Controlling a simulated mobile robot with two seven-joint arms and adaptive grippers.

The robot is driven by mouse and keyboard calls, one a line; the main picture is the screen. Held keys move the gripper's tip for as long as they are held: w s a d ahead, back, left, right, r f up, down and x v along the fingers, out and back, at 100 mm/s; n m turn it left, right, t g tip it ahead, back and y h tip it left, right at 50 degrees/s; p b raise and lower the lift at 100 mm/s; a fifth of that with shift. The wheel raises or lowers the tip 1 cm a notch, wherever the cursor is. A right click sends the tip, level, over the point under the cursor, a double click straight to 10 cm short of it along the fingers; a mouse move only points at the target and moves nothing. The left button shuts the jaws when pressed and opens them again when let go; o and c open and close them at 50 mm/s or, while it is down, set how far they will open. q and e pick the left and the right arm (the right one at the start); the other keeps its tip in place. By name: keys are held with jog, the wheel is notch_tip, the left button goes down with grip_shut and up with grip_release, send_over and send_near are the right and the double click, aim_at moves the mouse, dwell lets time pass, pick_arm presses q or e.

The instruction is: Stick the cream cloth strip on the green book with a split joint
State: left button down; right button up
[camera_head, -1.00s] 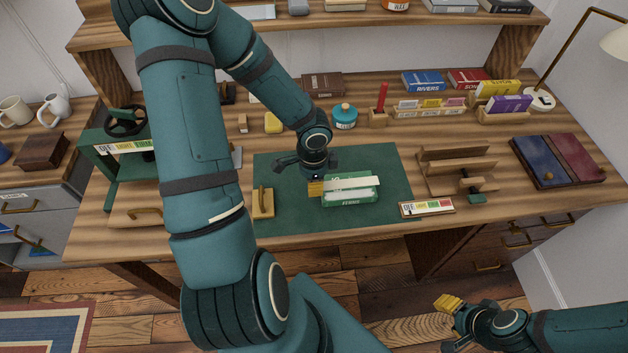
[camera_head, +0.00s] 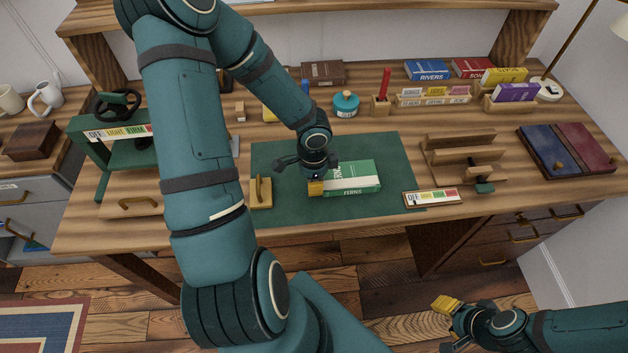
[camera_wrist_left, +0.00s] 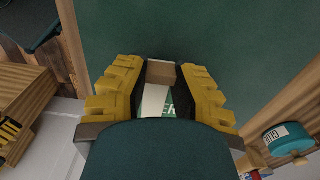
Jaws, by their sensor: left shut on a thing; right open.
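The green book (camera_head: 366,180), marked FERNS on its front edge, lies flat on the dark green mat. My left gripper (camera_head: 316,187) is at the book's left end, with its yellow fingers low beside it. In the left wrist view, this gripper (camera_wrist_left: 160,82) is shut on a tan piece (camera_wrist_left: 161,70), which I take to be the end of the cream cloth strip. The rest of the strip is hard to tell from the pale parts of the book. My right gripper (camera_head: 445,312) is open and empty, low in front of the desk.
The green mat (camera_head: 285,210) is clear in front of the book. A wooden block with a handle (camera_head: 261,194) stands left, a labelled strip (camera_head: 432,198) and a wooden stand (camera_head: 465,160) right. A glue jar (camera_head: 346,104) stands behind.

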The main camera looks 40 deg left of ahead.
pick_arm(q)
jog(key=shift+f, duration=0.1)
dwell(0.3)
jog(key=c, duration=0.8)
grip_release()
notch_tip(320, 180, up, 12)
jog(key=shift+s, duration=0.15)
